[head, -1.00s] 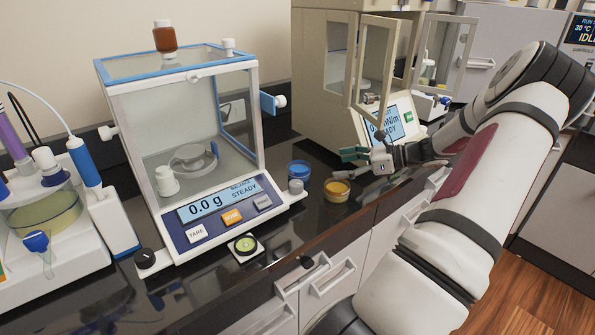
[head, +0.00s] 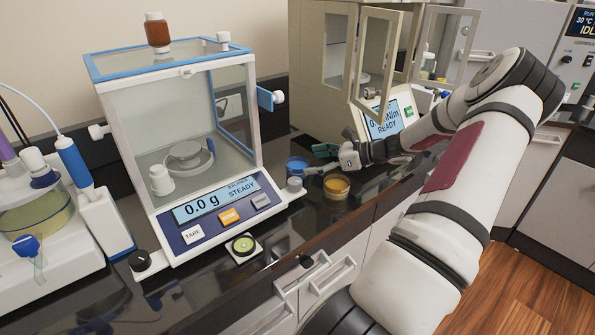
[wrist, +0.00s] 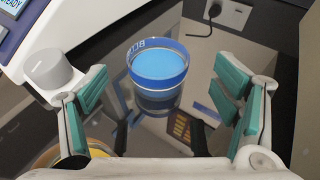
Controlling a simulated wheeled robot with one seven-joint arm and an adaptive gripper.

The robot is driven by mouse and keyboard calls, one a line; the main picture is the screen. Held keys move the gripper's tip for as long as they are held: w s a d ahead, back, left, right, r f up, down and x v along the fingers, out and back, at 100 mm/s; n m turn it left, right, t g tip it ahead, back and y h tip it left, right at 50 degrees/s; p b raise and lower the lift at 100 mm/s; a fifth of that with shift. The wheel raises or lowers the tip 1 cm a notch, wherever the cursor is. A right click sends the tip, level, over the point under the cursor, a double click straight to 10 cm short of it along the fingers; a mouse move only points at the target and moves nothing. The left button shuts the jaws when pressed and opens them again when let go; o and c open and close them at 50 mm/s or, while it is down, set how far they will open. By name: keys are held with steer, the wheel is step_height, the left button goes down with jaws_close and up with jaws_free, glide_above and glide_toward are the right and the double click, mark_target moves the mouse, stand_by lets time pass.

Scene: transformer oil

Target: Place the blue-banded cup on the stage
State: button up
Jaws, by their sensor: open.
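The blue-banded cup (head: 297,167) stands upright on the dark counter, right of the balance. In the wrist view the cup (wrist: 157,75) shows blue contents and a blue lettered band, between and slightly beyond the fingertips. My gripper (head: 318,161) is open and empty, just right of the cup; its green-padded fingers (wrist: 160,90) are spread to either side without visibly touching it. A beige instrument reading mN/m READY (head: 383,121) stands behind, with its glass door (head: 377,62) swung open. A pale round surface shows inside its chamber (head: 335,79); I cannot tell whether this is the stage.
A yellow-banded cup (head: 337,188) stands close in front of my gripper, near the counter edge. The balance (head: 228,216) reads 0.0 g, with a grey knob (head: 294,184) at its right corner beside the blue-banded cup. A cable and wall socket (wrist: 230,14) lie behind.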

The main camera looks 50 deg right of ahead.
mark_target(302, 163)
steer(key=x, duration=0.4)
steer(key=shift+w+a+f, duration=0.1)
steer(key=shift+a, duration=0.05)
steer(key=shift+c, duration=0.3)
steer(key=c, duration=1.4)
